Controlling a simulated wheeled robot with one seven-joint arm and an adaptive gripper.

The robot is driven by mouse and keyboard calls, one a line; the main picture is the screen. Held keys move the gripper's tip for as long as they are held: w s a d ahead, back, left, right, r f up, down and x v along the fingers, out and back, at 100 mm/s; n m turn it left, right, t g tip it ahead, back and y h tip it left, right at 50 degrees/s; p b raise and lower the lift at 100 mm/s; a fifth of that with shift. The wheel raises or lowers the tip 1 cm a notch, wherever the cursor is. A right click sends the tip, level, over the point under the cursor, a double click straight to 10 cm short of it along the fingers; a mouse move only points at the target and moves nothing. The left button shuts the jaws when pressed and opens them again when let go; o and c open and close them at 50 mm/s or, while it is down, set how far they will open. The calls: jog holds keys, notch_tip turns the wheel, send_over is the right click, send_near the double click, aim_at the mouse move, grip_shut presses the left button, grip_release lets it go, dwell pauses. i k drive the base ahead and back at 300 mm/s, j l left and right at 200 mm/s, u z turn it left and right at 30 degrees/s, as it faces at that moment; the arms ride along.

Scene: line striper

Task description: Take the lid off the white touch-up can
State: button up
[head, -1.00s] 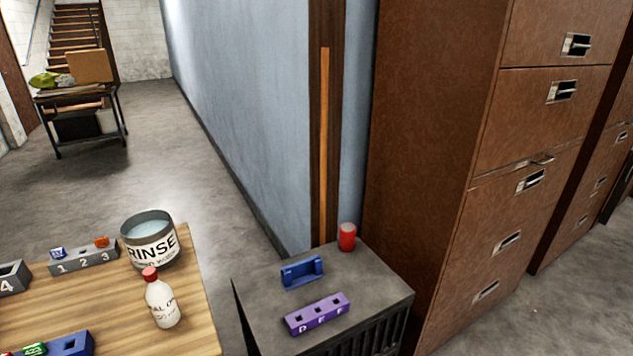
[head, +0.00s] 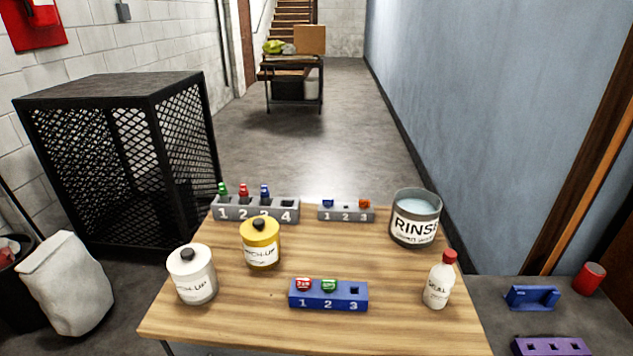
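The white touch-up can (head: 195,277) stands upright at the front left of the wooden table (head: 390,320). Its white lid (head: 188,258) with a dark knob is on top of it. A yellow touch-up can (head: 261,247) with a dark knob on its lid stands a little behind and to the right. My gripper is not in the head view, so its state does not show.
A blue numbered rack (head: 328,295), grey racks (head: 255,211) (head: 345,214), a rinse tub (head: 416,218) and a red-capped bottle (head: 439,281) share the table. A black mesh cage (head: 120,160) stands left behind it. A grey cabinet top (head: 490,300) adjoins at right.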

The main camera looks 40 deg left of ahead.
aim_at(189, 260)
jog(key=u, duration=2.05)
jog(key=k+l+u, duration=0.15)
jog(key=l, duration=0.25)
jog(key=l+u, duration=0.1)
jog(key=l, duration=0.35)
jog(key=k+l+u, duration=0.15)
jog(key=l, duration=0.2)
jog(key=k+l+u, duration=0.15)
jog(key=l, duration=0.25)
jog(key=i+j, duration=0.7)
jog(key=i, duration=0.25)
